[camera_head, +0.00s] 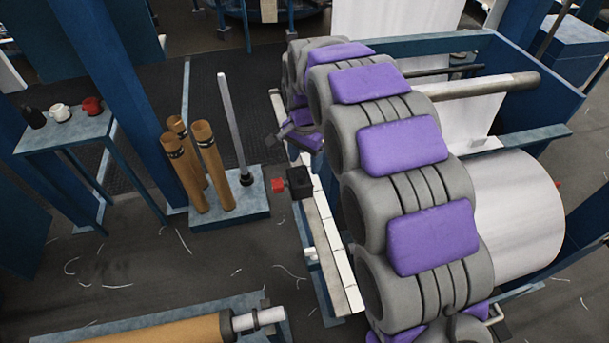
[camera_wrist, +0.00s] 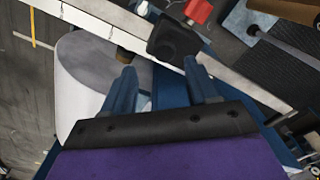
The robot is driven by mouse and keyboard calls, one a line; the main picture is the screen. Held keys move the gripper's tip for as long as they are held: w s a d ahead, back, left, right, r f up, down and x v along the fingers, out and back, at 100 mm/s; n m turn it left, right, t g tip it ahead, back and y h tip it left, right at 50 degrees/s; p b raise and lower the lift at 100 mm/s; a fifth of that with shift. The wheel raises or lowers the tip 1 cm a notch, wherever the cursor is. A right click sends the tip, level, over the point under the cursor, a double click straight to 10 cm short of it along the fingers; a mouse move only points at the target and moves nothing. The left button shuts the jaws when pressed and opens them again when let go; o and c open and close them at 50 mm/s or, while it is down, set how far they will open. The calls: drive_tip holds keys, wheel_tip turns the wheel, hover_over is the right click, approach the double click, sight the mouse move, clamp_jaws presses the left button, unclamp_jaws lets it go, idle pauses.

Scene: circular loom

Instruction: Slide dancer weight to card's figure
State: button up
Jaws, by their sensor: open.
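The dancer weight looks to be the black block with a red knob (camera_head: 299,183) on the long pale bar (camera_head: 328,240), left of my arm in the head view. In the wrist view the black weight (camera_wrist: 174,40) sits on the pale bar (camera_wrist: 95,12), its red knob pointing up and right. My gripper (camera_wrist: 160,66) is open, with two blue fingers spread and nothing between them. The weight lies just beyond the fingertips, apart from them as far as I can tell. In the head view my arm hides most of the gripper. I cannot make out the card or any figures.
A large white roll (camera_head: 515,210) is right of my arm; a pale roll (camera_wrist: 82,85) shows left of the fingers in the wrist view. Brown tubes (camera_head: 212,165) and a grey rod stand on a blue base (camera_head: 232,212). A small table (camera_head: 75,138) holds mugs at left.

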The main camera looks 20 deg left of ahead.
sight(301, 173)
drive_tip(key=f, duration=0.2)
drive_tip(key=a+f, duration=0.1)
drive_tip(key=f+b, duration=0.1)
drive_tip(key=f, duration=0.1)
drive_tip(key=shift+a+f, duration=0.35)
drive_tip(key=shift+a, duration=0.05)
drive_tip(key=shift+f, duration=0.2)
drive_tip(key=shift+d, duration=0.75)
drive_tip(key=shift+a+f, duration=0.1)
drive_tip(key=shift+a, duration=0.45)
drive_tip(key=c, duration=0.6)
drive_tip(key=shift+d, duration=0.15)
clamp_jaws()
